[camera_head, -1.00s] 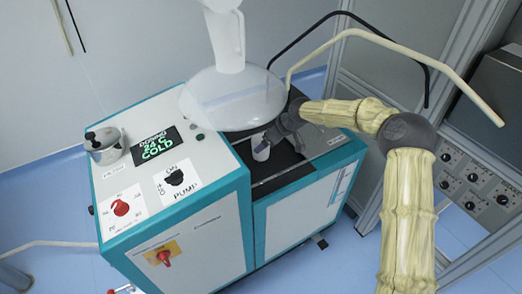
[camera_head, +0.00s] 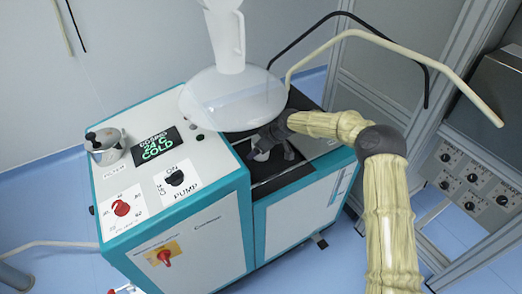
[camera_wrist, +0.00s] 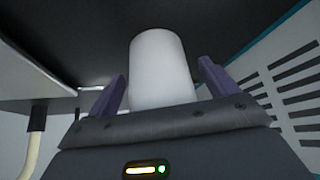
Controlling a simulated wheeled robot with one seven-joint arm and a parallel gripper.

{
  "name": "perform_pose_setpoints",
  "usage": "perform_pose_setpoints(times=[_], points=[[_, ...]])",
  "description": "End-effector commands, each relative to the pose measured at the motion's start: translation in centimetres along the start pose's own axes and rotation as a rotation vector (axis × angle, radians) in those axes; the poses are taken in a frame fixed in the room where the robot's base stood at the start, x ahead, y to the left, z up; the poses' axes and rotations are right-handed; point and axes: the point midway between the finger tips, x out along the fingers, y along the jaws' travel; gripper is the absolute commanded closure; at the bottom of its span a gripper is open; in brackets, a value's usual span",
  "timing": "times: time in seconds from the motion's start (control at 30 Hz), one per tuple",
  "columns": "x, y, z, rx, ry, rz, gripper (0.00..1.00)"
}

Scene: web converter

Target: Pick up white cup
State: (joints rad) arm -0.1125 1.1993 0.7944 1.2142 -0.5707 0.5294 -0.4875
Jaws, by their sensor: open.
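The white cup (camera_wrist: 162,70) stands between the two purple fingers of my gripper (camera_wrist: 165,85) in the wrist view. A finger is on each side of it, with a gap showing, so the gripper is open around it. In the head view the cup (camera_head: 261,154) is a small white patch on the black recessed top, largely hidden by my gripper (camera_head: 257,147). Whether the cup touches the palm cannot be told.
A large clear flask (camera_head: 232,98) hangs above and behind my gripper. The teal and white machine (camera_head: 215,240) has knobs, a display (camera_head: 155,144) and a metal pot (camera_head: 104,147) at left. Hoses (camera_head: 400,50) and a metal frame stand at right.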

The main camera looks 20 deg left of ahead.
Motion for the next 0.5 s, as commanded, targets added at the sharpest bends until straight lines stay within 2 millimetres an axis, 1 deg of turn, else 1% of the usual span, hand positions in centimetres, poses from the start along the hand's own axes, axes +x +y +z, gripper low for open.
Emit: perform_pose_setpoints(times=[0.3, 0.33, 0.37, 0.5], points=[[-0.03, 0.0, 0.01, 0.0, 0.0, 0.0, 0.14], [-0.03, 0.0, 0.01, 0.0, 0.0, 0.0, 0.18], [-0.03, 0.0, 0.01, 0.0, 0.0, 0.0, 0.24], [-0.04, 0.0, 0.01, 0.0, 0.0, 0.0, 0.52]])
